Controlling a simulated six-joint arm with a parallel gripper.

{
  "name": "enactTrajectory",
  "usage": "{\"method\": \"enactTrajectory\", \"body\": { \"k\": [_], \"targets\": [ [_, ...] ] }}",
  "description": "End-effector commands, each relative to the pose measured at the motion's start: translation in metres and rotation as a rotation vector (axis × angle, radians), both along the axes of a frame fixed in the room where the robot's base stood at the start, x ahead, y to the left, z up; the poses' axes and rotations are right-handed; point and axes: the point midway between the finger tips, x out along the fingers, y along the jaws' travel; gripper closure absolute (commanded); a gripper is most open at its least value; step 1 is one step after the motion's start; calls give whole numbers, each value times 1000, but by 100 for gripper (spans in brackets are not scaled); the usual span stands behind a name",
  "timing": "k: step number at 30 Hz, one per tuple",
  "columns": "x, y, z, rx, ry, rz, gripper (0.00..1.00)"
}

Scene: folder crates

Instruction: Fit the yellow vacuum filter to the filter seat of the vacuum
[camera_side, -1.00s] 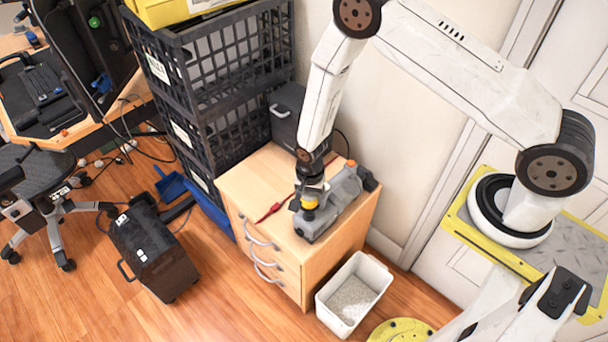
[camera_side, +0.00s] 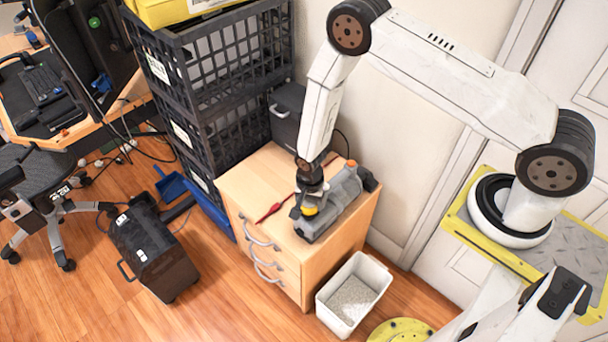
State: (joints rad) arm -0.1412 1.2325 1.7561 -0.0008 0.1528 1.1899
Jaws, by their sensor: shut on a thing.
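The grey vacuum (camera_side: 340,197) lies on top of the wooden drawer cabinet. The yellow filter (camera_side: 309,210) shows at its left end, just under my gripper (camera_side: 308,201). My gripper points down and is shut on the filter. The filter is at the place of the filter seat, which is hidden by the filter and my gripper. I cannot tell from this view whether the filter is fully down in the seat.
The drawer cabinet (camera_side: 250,185) has a red tool (camera_side: 270,212) on its top, left of the vacuum. A black case (camera_side: 288,112) stands behind. Stacked black crates (camera_side: 215,70) rise at the back left. A white bin (camera_side: 353,290) stands on the floor in front.

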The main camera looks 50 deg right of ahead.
Motion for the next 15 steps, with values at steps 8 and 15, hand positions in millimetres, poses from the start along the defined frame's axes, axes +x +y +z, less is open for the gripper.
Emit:
{"method": "enactTrajectory", "body": {
  "k": [8, 15],
  "targets": [
    [0, 0, -3, 0, 0, 0, 92],
    [0, 0, -9, 0, 0, 0, 92]
  ]
}}
